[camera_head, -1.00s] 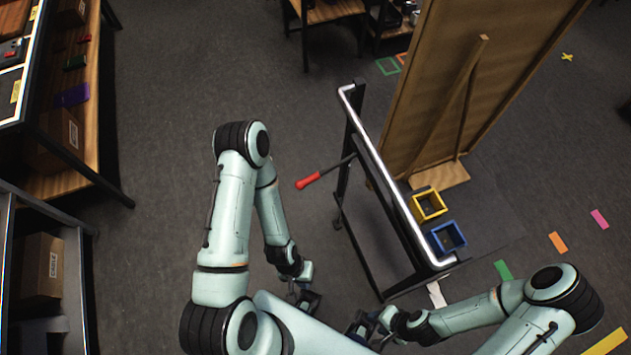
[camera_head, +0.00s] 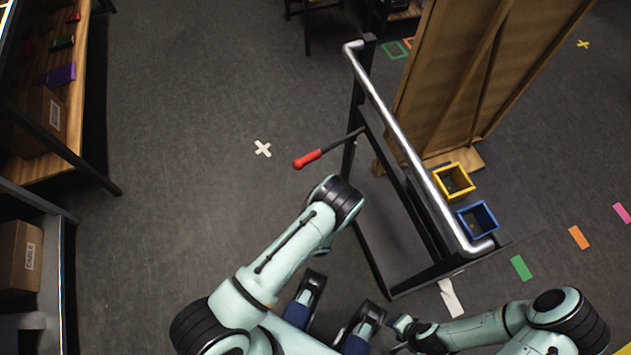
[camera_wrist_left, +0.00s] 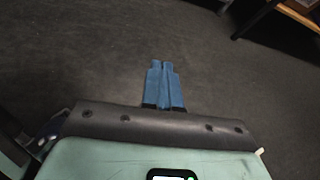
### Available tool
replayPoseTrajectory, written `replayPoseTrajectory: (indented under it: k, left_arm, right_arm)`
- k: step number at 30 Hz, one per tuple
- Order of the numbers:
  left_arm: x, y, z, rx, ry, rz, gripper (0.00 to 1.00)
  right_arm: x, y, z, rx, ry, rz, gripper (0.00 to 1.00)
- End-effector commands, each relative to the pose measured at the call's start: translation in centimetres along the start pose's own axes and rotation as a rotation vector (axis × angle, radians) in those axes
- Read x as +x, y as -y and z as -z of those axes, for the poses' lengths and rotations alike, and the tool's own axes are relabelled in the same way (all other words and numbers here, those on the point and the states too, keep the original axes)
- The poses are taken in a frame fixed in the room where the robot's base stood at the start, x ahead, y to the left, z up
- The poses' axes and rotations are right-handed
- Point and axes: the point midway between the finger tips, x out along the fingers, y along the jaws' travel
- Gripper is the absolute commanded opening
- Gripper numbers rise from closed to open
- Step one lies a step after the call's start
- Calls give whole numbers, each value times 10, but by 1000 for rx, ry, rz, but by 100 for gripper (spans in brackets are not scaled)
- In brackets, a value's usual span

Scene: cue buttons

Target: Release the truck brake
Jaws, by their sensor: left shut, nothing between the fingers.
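The truck (camera_head: 376,245) is a dark-framed cart with a silver push bar (camera_head: 405,140), in the right half of the head view. A lever with a red grip (camera_head: 308,159), seemingly its brake, sticks out to the left of the frame. My left arm's elbow is just below the lever, apart from it. In the left wrist view my left gripper (camera_wrist_left: 163,66) has its blue fingers together over bare floor, with nothing between them. In the head view I cannot make out its fingertips. My right gripper (camera_head: 398,345) is low at the bottom edge, its fingers unclear.
Shelving with boxes (camera_head: 20,258) stands at the left. The floor between has a white cross mark (camera_head: 263,149) and is clear.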

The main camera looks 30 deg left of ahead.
Motion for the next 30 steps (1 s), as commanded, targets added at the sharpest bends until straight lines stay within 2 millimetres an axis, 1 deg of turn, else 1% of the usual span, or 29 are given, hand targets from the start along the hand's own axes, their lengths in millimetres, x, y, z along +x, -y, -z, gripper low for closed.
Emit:
replayPoseTrajectory:
  k: [1,2,3,5,6,8,9,12,13,15,18,26,30]
  left_arm:
    - [-4,30,30,29,89,206,0]
    - [-16,51,38,32,143,330,0]
    - [-37,75,49,23,208,491,0]
    - [-77,102,63,-14,292,721,0]
    - [-107,113,71,-46,337,861,0]
    - [-150,120,81,-97,393,1049,0]
    - [-175,119,86,-132,421,1154,0]
    - [-224,112,92,-212,467,1344,0]
    - [-234,109,93,-230,475,1383,0]
    - [-248,104,93,-260,487,1437,0]
    - [-255,102,92,-276,494,1462,0]
    - [-254,103,90,-273,494,1457,0]
    - [-253,111,86,-272,495,1455,0]
  right_arm:
    - [33,-9,3,15,1,-7,43]
    - [44,-12,4,24,-1,-11,43]
    - [57,-16,7,33,-5,-15,43]
    - [75,-21,11,46,-9,-20,43]
    - [84,-23,12,53,-10,-22,43]
    - [96,-25,13,63,-9,-23,43]
    - [101,-26,13,69,-7,-23,43]
    - [110,-28,12,80,-5,-23,43]
    - [111,-28,12,82,-5,-23,43]
    - [112,-28,12,85,-4,-23,43]
    - [112,-28,11,86,-4,-23,43]
    - [111,-28,11,85,-4,-23,43]
    - [112,-28,11,85,-3,-23,43]
